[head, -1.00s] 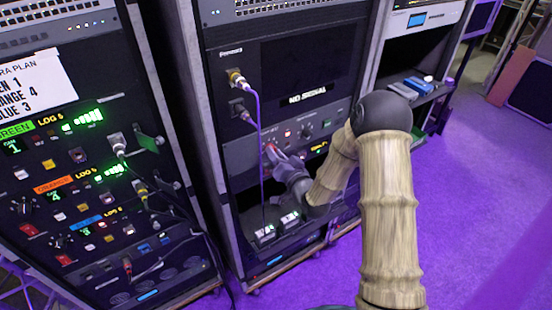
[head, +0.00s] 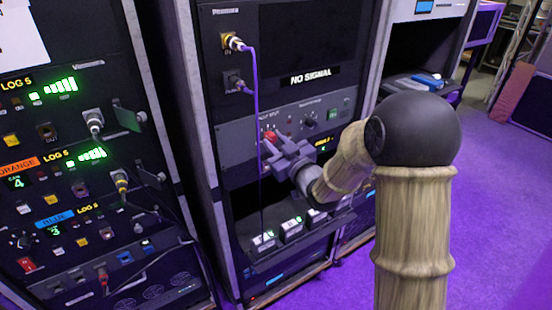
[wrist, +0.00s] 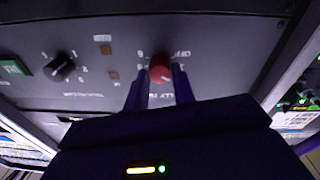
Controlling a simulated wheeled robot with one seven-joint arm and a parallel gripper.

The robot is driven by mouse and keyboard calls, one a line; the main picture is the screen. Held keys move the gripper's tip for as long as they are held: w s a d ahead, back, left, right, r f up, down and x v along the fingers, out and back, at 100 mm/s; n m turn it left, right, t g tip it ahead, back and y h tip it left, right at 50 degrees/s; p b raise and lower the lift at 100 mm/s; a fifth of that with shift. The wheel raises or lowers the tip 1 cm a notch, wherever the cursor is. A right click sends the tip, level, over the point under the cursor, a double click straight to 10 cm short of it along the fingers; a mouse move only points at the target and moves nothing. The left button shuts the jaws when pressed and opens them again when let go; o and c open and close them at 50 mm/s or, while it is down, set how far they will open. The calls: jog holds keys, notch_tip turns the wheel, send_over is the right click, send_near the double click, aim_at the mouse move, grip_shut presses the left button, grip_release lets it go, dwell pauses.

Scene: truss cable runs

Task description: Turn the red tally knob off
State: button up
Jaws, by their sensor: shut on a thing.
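The red tally knob (wrist: 160,70) sits on a grey panel (wrist: 115,90) in the wrist view, between the two fingers of my gripper (wrist: 159,84). The fingers are shut on its sides. In the head view the red knob (head: 270,136) shows just past the tips of my gripper (head: 274,143), at the left part of the panel in the middle rack. The lettering around the knob is partly hidden by the fingers and too blurred to read fully.
A black knob (wrist: 60,67) and a green button (wrist: 14,68) are on the same panel. A purple cable (head: 257,130) hangs close to my gripper's left. Several small boxes (head: 292,229) stand on the shelf below. Purple floor (head: 490,200) is clear at right.

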jog(key=n+b, duration=0.2)
jog(key=f+n+b, duration=0.1)
jog(key=n+b, duration=0.1)
jog(key=b, duration=0.1)
jog(key=n+b, duration=0.4)
jog(key=b, duration=0.3)
jog(key=shift+n+y, duration=0.3)
jog(key=shift+n, duration=0.1)
jog(key=n+b, duration=0.3)
jog(key=shift+r+g, duration=0.2)
jog(key=shift+g, duration=0.1)
jog(key=shift+r+n+y+b, duration=0.15)
jog(key=shift+n+y+b, duration=0.15)
jog(key=shift+n+b, duration=0.5)
jog(key=o, duration=1)
jog(key=shift+r, duration=0.1)
